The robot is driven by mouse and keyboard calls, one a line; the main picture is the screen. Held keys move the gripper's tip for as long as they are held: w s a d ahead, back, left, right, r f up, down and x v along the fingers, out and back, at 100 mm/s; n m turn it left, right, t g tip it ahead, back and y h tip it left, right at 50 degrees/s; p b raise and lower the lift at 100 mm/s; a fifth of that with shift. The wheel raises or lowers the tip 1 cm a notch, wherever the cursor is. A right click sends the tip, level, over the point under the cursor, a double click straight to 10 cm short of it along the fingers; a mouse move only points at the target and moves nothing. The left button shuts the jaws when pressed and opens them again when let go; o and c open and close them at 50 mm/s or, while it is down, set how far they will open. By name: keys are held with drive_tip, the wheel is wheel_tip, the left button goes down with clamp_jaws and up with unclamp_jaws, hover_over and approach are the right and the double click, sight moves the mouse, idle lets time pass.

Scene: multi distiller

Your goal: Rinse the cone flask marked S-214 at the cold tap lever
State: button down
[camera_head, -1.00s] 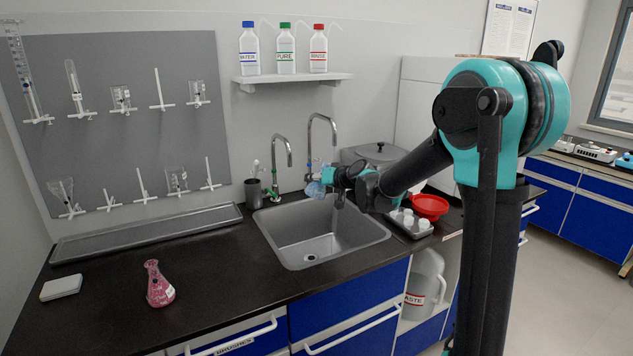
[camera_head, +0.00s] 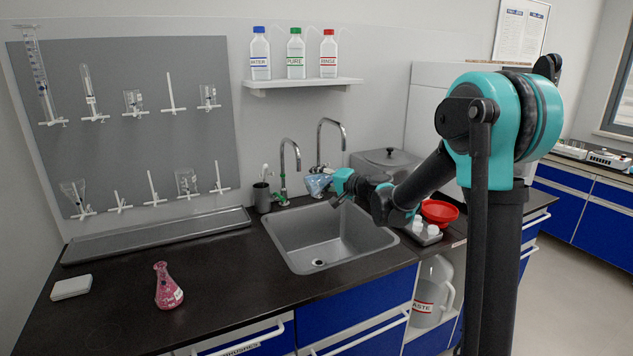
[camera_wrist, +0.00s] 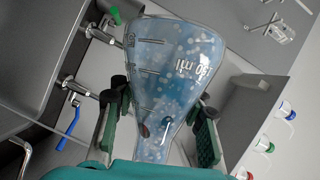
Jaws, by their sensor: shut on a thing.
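My gripper (camera_head: 338,183) is shut on the neck of a cone flask (camera_head: 318,186), held in the air over the back of the sink, near the taps. In the wrist view the flask (camera_wrist: 172,65) has its neck between my fingers (camera_wrist: 162,125) and its wide base away from me. It looks bluish with pale specks and has volume marks; no S-214 mark is readable. A blue tap lever (camera_wrist: 70,125) shows left of the flask in the wrist view, apart from it. In the head view this lever is hidden or too small to tell.
The sink basin (camera_head: 300,252) is empty. A green-fitted tap (camera_head: 284,185) and a taller tap (camera_head: 331,125) stand behind it. A pink flask (camera_head: 167,288) and a white block (camera_head: 71,287) stand on the left counter. A red funnel (camera_head: 440,211) lies to the right.

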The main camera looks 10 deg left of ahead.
drive_tip(key=shift+w+d+r+m+t+y, duration=0.15)
drive_tip(key=shift+r+m+t+y, duration=0.45)
drive_tip(key=shift+m, duration=1.4)
drive_tip(key=shift+w+d+r+m+t+y, duration=0.1)
drive_tip(key=shift+r+m+t+y, duration=0.25)
drive_tip(key=shift+r+m+t, duration=1.1)
drive_tip(key=shift+w+d+r+m+g+y, duration=0.15)
drive_tip(key=shift+r+m+y, duration=0.25)
drive_tip(key=shift+m, duration=2.15)
drive_tip(key=shift+s, duration=0.1)
drive_tip(key=n+h, duration=0.3)
drive_tip(key=n, duration=0.4)
drive_tip(key=n+g+h, duration=0.1)
drive_tip(key=n+h, duration=0.2)
drive_tip(key=n, duration=0.5)
drive_tip(key=n+h, duration=0.3)
drive_tip(key=n, duration=0.4)
drive_tip(key=shift+g, duration=0.4)
